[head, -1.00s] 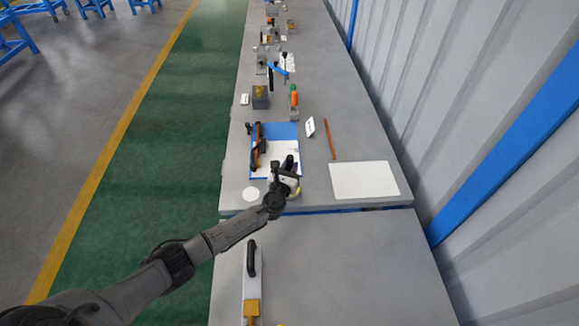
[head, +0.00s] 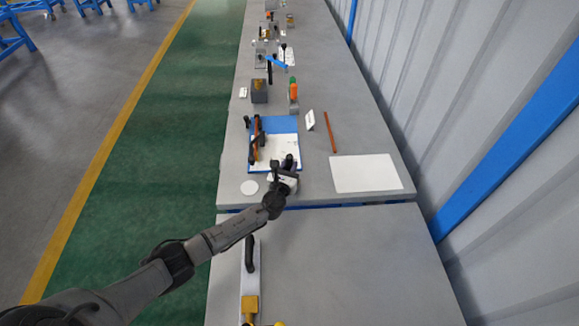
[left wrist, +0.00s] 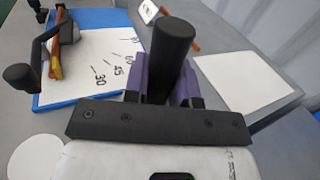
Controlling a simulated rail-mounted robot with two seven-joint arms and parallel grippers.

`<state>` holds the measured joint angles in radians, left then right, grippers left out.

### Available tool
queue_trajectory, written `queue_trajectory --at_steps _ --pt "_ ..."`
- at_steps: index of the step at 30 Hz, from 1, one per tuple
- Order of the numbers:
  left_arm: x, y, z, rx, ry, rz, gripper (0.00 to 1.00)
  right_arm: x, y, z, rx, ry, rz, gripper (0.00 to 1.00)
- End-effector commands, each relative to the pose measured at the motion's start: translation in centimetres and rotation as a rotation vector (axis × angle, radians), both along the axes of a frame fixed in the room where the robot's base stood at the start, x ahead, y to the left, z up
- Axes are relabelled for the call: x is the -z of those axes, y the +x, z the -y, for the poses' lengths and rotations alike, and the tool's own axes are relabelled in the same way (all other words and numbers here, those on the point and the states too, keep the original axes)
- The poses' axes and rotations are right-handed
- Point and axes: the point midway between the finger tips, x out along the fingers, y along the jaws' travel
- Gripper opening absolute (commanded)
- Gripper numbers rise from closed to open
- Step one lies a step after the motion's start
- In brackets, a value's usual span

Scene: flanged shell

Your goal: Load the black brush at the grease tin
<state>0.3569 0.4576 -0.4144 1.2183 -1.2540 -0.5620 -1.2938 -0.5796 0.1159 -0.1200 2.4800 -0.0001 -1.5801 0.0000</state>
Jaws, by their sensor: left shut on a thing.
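My left gripper (left wrist: 163,88) is shut on a black cylindrical handle, which I take for the black brush (left wrist: 172,50); it stands up between the purple finger pads in the left wrist view. The brush's lower end is hidden by the gripper body. In the head view the left gripper (head: 287,170) is over the near right corner of the blue board, and the black handle's tip shows small there. I cannot make out a grease tin for certain in either view. My right gripper is not in view.
A blue board (head: 274,125) bears a white sheet with angle marks and a brown tool with black knobs (head: 256,140). A white sheet (head: 366,173) and an orange rod (head: 330,132) lie right. The near table is mostly clear.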

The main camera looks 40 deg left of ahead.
Motion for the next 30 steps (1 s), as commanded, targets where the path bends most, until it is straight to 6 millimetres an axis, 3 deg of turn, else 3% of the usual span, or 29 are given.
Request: queue_trajectory --at_steps 30 --pt "0.85 0.01 0.0 0.0 0.0 0.0 0.01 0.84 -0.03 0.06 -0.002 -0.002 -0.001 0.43"
